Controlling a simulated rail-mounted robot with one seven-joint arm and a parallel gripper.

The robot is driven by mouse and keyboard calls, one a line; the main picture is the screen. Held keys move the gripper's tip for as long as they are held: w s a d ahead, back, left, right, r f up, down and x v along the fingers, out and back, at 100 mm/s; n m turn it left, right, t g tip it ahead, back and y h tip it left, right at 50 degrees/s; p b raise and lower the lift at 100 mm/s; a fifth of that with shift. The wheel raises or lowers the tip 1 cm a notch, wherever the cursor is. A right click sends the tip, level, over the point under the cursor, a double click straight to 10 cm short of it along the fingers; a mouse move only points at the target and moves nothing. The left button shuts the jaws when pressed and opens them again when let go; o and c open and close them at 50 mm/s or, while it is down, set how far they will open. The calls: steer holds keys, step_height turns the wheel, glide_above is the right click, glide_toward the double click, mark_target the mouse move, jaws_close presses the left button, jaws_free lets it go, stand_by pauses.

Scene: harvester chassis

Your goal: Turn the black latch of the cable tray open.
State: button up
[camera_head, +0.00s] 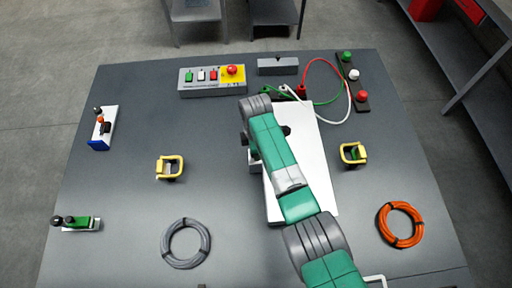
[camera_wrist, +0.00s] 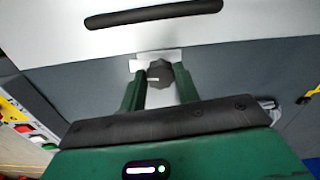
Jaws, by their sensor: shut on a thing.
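The cable tray is a white box (camera_head: 318,165) in the middle of the table, partly hidden under my arm. In the wrist view its white lid (camera_wrist: 60,30) fills the top, with a long black handle (camera_wrist: 155,14). The black latch (camera_wrist: 160,72) is a dark faceted knob at a small pale bracket (camera_wrist: 142,62) by the tray's edge. My gripper (camera_wrist: 160,82) has its two green fingers on either side of the latch, shut on it. In the head view my arm hides the latch and most of the gripper.
A button box (camera_head: 212,79) and a grey switch box (camera_head: 278,66) stand behind the tray. Red, green and white cables (camera_head: 325,66) lie at the back right. Yellow brackets (camera_head: 169,168) stand either side; grey (camera_head: 186,243) and orange (camera_head: 400,225) cable coils lie in front.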

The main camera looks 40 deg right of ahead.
steer(key=shift+n, duration=0.8)
steer(key=o, duration=1)
steer(key=shift+c, duration=0.2)
steer(key=shift+r, duration=0.1)
step_height(320, 180, up, 8)
steer(key=shift+f+p, duration=0.15)
steer(key=shift+p, duration=0.45)
steer(key=shift+w+a, duration=0.1)
steer(key=shift+w, duration=0.05)
